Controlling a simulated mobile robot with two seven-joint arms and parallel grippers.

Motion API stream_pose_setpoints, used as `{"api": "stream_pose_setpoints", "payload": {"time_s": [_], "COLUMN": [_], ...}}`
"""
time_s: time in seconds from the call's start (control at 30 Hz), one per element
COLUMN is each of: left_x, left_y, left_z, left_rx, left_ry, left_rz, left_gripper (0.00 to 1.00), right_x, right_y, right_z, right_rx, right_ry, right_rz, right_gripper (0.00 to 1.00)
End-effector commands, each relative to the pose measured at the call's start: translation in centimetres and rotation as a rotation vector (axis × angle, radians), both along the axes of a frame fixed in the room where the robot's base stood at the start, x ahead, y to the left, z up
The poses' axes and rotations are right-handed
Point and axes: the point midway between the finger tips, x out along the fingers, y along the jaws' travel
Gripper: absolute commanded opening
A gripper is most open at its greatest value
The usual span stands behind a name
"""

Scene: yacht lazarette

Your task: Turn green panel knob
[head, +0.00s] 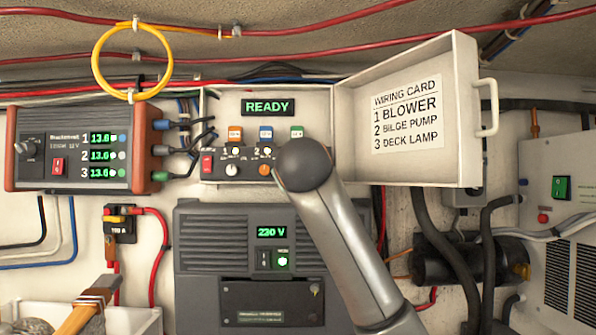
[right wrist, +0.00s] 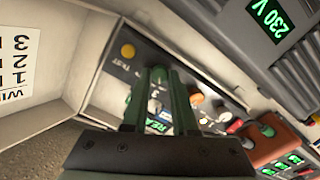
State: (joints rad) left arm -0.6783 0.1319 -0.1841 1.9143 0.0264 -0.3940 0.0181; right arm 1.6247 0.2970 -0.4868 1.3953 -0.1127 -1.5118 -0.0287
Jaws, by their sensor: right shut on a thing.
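The control panel (head: 222,128) sits in an open white box, with a lit READY display (head: 267,107) and orange, blue and green labels above its knobs. In the head view my right arm covers the panel's right part, so the green knob and my right gripper are hidden there. In the right wrist view my right gripper (right wrist: 161,75) reaches the panel, its two fingers closed around the knob at position 3; little of the knob shows between them. A white knob (head: 231,170) and an orange knob (head: 264,169) are to its left in the head view. My left gripper is out of view.
The box's open door (head: 345,128), with a wiring card (head: 407,113), stands to the right. A grey 230 V unit (head: 205,250) is below. A red-ended power unit (head: 72,150) with cables is at left. A yellow hoop (head: 98,60) hangs above it.

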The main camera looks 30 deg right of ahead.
Motion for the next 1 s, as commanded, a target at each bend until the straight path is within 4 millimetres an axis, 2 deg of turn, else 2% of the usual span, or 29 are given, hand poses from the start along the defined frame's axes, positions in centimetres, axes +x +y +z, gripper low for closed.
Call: {"api": "stream_pose_setpoints", "payload": {"time_s": [0.43, 1.0], "left_x": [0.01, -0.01], "left_y": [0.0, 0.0], "left_z": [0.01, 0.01], "left_rx": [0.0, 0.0], "left_ry": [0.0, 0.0], "left_rz": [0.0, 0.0], "left_gripper": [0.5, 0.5], "right_x": [-0.06, -0.05], "right_y": [-0.01, 0.01], "right_z": [0.11, 0.11], "right_rx": [-0.225, -0.265], "right_ry": [0.106, 0.125], "right_rz": [-0.001, 0.001], "right_gripper": [0.0, 0.0]}}
